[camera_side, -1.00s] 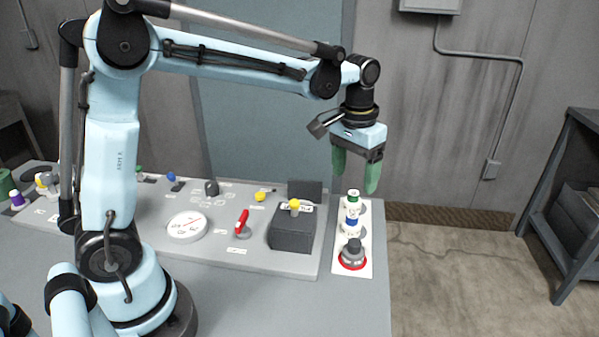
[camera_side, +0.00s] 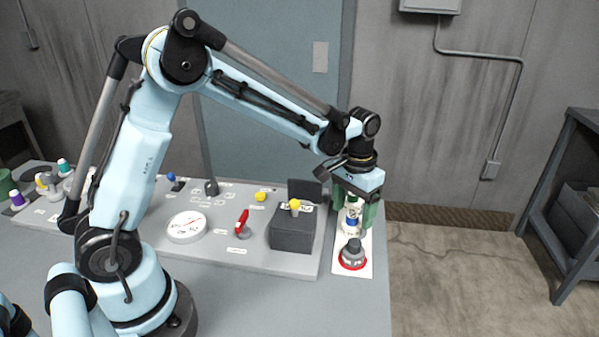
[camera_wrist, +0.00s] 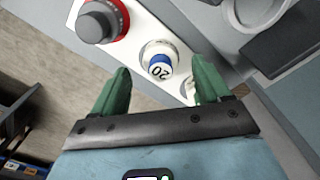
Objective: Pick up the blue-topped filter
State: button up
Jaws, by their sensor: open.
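The blue-topped filter (camera_wrist: 160,66) is a white cylinder with a blue top and a label reading 20. It stands upright on a white strip (camera_side: 366,262), and in the side view its blue part (camera_side: 351,222) shows below my gripper. My gripper (camera_side: 354,217) is open and points down, its two green fingers low over the strip. In the wrist view my gripper (camera_wrist: 161,70) has one finger to each side of the filter, with gaps showing. I cannot tell the exact height of the fingertips against it.
A grey knob with a red ring (camera_side: 352,256) stands on the strip in front of the filter. Another white item (camera_wrist: 188,88) is partly hidden by the right finger. A dark box with a yellow button (camera_side: 294,206) stands just left. Open floor lies to the right.

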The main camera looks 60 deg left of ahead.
aim_at(352, 215)
jog(key=shift+f, duration=1.7)
jog(key=c, duration=1.1)
